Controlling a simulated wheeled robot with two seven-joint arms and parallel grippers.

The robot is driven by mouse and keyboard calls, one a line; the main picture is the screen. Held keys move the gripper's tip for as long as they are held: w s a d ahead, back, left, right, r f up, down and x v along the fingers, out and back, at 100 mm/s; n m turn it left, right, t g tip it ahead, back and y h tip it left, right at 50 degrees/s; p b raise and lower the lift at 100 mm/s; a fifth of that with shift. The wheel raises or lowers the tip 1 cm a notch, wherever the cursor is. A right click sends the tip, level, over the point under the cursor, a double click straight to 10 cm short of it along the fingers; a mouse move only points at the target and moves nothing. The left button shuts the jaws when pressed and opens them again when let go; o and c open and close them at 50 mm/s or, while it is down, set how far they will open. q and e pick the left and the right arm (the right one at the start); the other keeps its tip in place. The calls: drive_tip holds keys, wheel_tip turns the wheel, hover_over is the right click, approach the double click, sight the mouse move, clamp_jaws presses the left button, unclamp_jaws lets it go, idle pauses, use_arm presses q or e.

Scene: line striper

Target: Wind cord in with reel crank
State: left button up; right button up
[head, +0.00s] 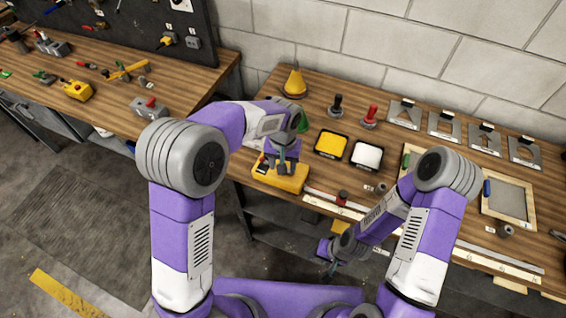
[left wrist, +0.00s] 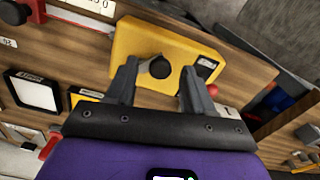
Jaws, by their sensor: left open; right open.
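The yellow reel body (head: 292,184) lies near the front edge of the bench, and it fills the middle of the left wrist view (left wrist: 135,48). A round black knob (left wrist: 160,67), apparently the crank's, stands on its face. My left gripper (head: 284,168) is over the reel body, pointing down. In the left wrist view the open fingers (left wrist: 157,72) lie on either side of the knob with gaps. I cannot tell how far above it they are. My right gripper (head: 331,264) is open and empty, low in front of the bench edge.
Yellow (head: 331,144) and white (head: 367,155) ink pads, stamps and metal stencils stand behind. A second bench is left.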

use_arm(q)
wheel_tip(320, 180, up, 8)
drive_tip(key=shift+f+p, duration=0.2)
drive_tip(key=shift+p, duration=0.25)
drive_tip(key=shift+f, duration=0.1)
